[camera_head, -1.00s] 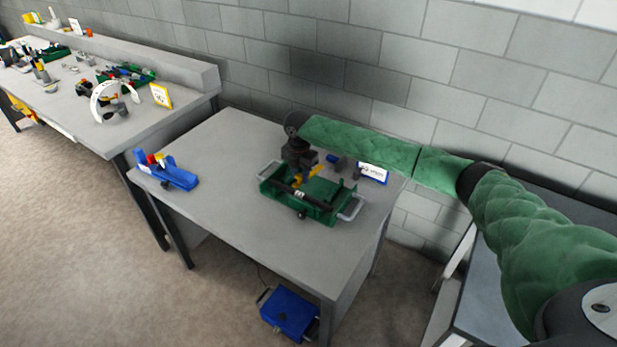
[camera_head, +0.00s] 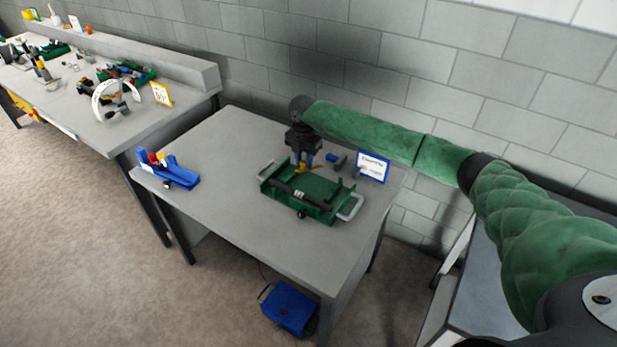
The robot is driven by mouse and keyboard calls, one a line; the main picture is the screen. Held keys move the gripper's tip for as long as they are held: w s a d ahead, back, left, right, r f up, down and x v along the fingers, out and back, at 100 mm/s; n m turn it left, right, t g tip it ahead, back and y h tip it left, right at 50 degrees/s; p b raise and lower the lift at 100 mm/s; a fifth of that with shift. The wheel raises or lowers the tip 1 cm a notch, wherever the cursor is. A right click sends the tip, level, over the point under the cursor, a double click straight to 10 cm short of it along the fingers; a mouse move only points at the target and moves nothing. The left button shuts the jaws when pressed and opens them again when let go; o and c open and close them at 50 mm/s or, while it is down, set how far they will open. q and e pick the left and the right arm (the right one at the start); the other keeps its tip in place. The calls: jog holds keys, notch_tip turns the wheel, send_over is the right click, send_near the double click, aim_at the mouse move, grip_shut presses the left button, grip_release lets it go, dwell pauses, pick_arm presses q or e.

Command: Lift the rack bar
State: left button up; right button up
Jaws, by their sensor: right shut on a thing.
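A green rack tray (camera_head: 325,216) with a grey handle at each end sits on the grey table. A dark bar (camera_head: 300,194) with a pale label lies across it; I take it for the rack bar. My right gripper (camera_head: 306,168) points down at the tray's far edge, behind the bar and apart from it. It appears shut on a small yellow piece (camera_head: 314,168), partly hidden by the fingers. Whether this piece touches the tray I cannot tell. My left gripper is out of view.
A blue holder (camera_head: 178,177) with small parts stands at the table's left. A blue-framed sign (camera_head: 373,167) and small dark parts stand behind the tray. A blue bin (camera_head: 290,308) is on the floor. The table's front left is clear.

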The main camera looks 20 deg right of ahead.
jog(key=shift+r, duration=0.1)
jog(key=shift+w+d+r+p, duration=0.3)
jog(key=shift+w+d+r, duration=0.15)
jog(key=shift+d+r, duration=0.1)
jog(key=w+d+r+p, duration=0.2)
jog(key=w+d+r, duration=0.1)
jog(key=w+d, duration=0.1)
jog(key=shift+d+r, duration=0.4)
jog(key=shift+d, duration=0.15)
dwell(0.5)
jog(key=shift+w+d, duration=0.1)
jog(key=shift+w+d+f+b, duration=0.1)
jog(key=shift+w+d+b, duration=0.15)
jog(key=shift+w+d, duration=0.6)
jog(key=shift+w+d+f+b, duration=0.1)
jog(key=shift+w+d+b, duration=0.1)
jog(key=shift+w+d, duration=0.6)
jog(key=shift+w+d+r+b, duration=0.1)
jog(key=shift+w+d+b, duration=0.1)
jog(key=shift+w+d, duration=0.4)
jog(key=shift+w+d+f+b, duration=0.15)
jog(key=shift+w+d, duration=0.1)
jog(key=shift+d, duration=0.55)
jog(key=shift+w+d+r+b, duration=0.2)
jog(key=shift+w+d, duration=0.25)
jog(key=shift+d, duration=0.25)
jog(key=shift+c, duration=0.2)
jog(key=o, duration=0.8)
